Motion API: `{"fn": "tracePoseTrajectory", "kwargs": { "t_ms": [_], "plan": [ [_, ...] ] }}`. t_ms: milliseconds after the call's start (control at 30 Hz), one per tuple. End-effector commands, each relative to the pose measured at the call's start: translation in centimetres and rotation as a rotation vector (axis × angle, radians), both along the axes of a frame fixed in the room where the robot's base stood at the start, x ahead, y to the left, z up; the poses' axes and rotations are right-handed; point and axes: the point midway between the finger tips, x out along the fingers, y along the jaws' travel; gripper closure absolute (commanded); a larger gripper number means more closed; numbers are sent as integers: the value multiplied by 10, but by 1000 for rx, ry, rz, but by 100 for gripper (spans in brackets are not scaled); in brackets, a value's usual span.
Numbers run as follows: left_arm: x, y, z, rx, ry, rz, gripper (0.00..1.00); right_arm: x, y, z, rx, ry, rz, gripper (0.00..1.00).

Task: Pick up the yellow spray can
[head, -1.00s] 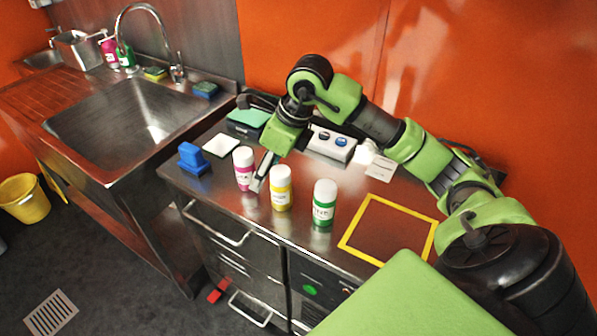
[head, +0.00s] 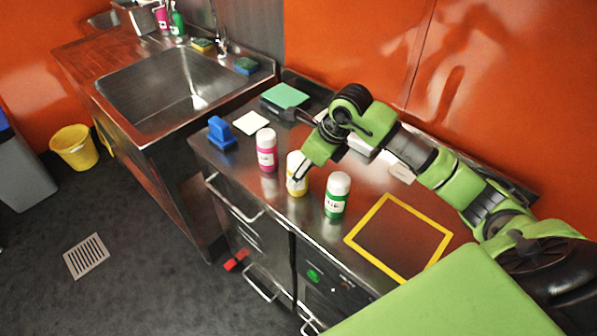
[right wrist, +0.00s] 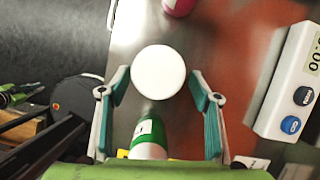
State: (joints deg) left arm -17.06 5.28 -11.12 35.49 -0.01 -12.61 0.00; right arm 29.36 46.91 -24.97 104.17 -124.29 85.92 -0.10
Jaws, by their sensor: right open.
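The yellow spray can (head: 297,188) stands upright on the steel counter, with a white cap. It stands between the pink can (head: 266,152) on its left and the green can (head: 335,197) on its right. My right gripper (head: 299,172) is at the top of the yellow can and partly covers it. In the right wrist view the round white cap (right wrist: 158,72) lies between the two spread fingers of my right gripper (right wrist: 159,85), with small gaps at both sides. The yellow body is hidden below the cap there. My left gripper is not in view.
In the right wrist view the green can (right wrist: 148,133) is close by, near the gripper's base, and the pink can (right wrist: 179,4) is at the top edge. A white scale (right wrist: 290,90) is at the right. A yellow square outline (head: 364,217) marks bare counter. A blue holder (head: 220,135) stands left.

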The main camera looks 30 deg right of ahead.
Motion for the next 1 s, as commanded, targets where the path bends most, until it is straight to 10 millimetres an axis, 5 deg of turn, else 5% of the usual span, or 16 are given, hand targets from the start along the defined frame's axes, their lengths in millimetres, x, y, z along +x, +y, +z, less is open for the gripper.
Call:
{"fn": "tracePoseTrajectory", "kwargs": {
  "t_ms": [400,667,867,1000],
  "plan": [
    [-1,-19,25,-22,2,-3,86,13,12,-46,2,2,0,42],
    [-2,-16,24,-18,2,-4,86,14,11,-50,1,0,0,42],
    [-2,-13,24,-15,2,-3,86,15,11,-50,1,0,0,89],
    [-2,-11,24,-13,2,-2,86,15,11,-49,1,-2,0,89]
  ]
}}
